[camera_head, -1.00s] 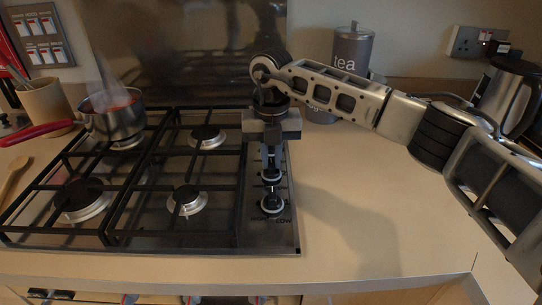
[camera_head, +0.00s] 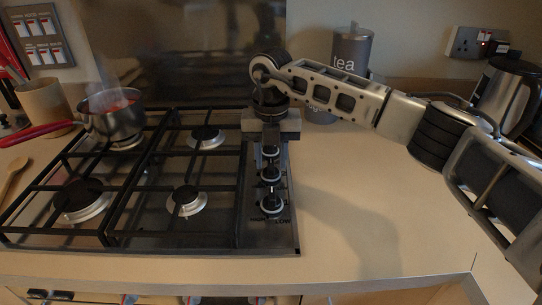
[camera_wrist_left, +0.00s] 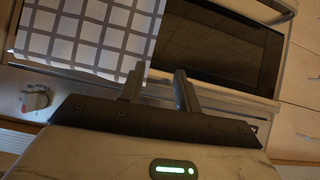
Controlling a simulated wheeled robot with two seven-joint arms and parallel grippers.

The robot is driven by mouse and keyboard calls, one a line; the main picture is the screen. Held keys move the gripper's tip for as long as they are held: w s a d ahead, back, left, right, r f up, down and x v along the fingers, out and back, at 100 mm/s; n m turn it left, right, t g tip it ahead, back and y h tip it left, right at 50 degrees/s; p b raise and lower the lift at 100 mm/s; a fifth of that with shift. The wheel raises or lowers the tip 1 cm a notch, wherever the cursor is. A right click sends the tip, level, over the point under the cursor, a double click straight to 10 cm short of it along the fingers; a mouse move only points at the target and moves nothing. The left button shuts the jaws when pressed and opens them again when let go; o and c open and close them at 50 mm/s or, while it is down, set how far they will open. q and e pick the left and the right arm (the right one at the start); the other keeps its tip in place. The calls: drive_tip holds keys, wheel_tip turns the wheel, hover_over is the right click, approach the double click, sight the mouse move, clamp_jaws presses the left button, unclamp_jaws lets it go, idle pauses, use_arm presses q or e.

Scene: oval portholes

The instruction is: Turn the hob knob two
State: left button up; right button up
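The hob's control knobs stand in a row on the strip at its right side. The front knob (camera_head: 271,204) and the middle knob (camera_head: 271,174) show clearly. A further knob (camera_head: 270,152) is partly hidden just below my right gripper (camera_head: 270,140). That gripper points down over the far part of the knob row. Its fingers overlap in the view, so I cannot tell its opening or whether it touches a knob. No number shows on the knobs. My left gripper (camera_wrist_left: 157,86) shows in the left wrist view, open and empty, in front of the oven.
A steaming pan (camera_head: 112,117) with a red handle stands on the back left burner. Black grates (camera_head: 118,205) cover the hob. The worktop (camera_head: 350,205) right of the hob is clear. A tea canister (camera_head: 351,50) and a kettle (camera_head: 507,95) stand behind. A checked towel (camera_wrist_left: 85,35) hangs at the oven.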

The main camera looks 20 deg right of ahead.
sight(271, 163)
wheel_tip(271, 163, up, 16)
drive_tip(key=b, duration=0.1)
idle(0.4)
